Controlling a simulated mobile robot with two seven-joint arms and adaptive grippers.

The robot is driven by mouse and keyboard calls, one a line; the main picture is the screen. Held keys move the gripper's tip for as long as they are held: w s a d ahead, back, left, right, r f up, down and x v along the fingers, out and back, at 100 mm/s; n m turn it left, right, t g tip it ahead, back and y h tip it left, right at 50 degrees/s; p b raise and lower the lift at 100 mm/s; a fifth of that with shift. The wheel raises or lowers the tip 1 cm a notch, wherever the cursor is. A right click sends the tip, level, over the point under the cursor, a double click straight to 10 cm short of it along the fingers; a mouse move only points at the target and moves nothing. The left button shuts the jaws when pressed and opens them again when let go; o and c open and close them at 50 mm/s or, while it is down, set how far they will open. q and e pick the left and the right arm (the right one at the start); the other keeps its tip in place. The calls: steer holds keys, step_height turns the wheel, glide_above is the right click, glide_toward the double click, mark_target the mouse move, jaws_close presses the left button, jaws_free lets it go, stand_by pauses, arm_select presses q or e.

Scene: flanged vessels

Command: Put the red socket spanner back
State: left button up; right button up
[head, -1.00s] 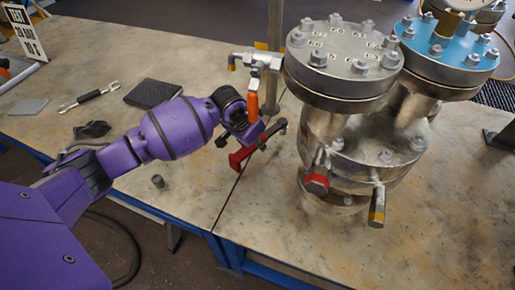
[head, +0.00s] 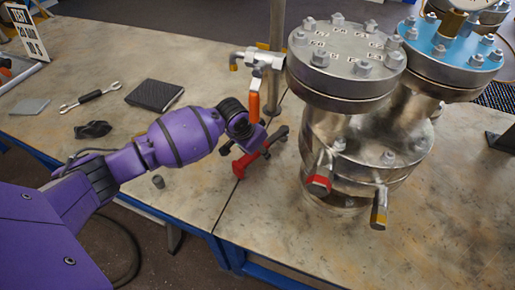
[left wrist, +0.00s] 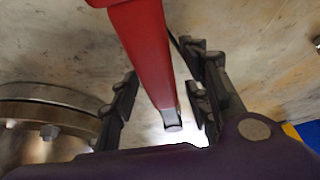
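The red socket spanner (head: 246,163) is at my left gripper in the head view, beside the flanged vessel. In the left wrist view its red bar (left wrist: 146,50) runs down between my fingers and ends in a grey tip. My left gripper (left wrist: 160,108) is open around the bar, with a clear gap on the left side and a narrow one on the right. In the head view the left gripper (head: 254,142) is above the table near the seam, and its wrist partly hides the spanner. Whether the spanner touches the table is unclear. My right gripper is not in view.
The flanged vessel (head: 345,75) stands close to the right of my gripper, with side nozzles. A pipe valve with an orange handle (head: 254,105) is just behind. A double-ended wrench (head: 90,97), a black pad (head: 154,95) and a dark lump (head: 93,129) lie on the left table.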

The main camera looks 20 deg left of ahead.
arm_select(q)
steer(key=shift+r, duration=0.15)
steer(key=p+v, duration=0.2)
steer(key=v, duration=0.8)
steer(key=shift+r, duration=0.25)
steer(key=shift+v, duration=0.8)
steer(key=shift+s+f, duration=0.15)
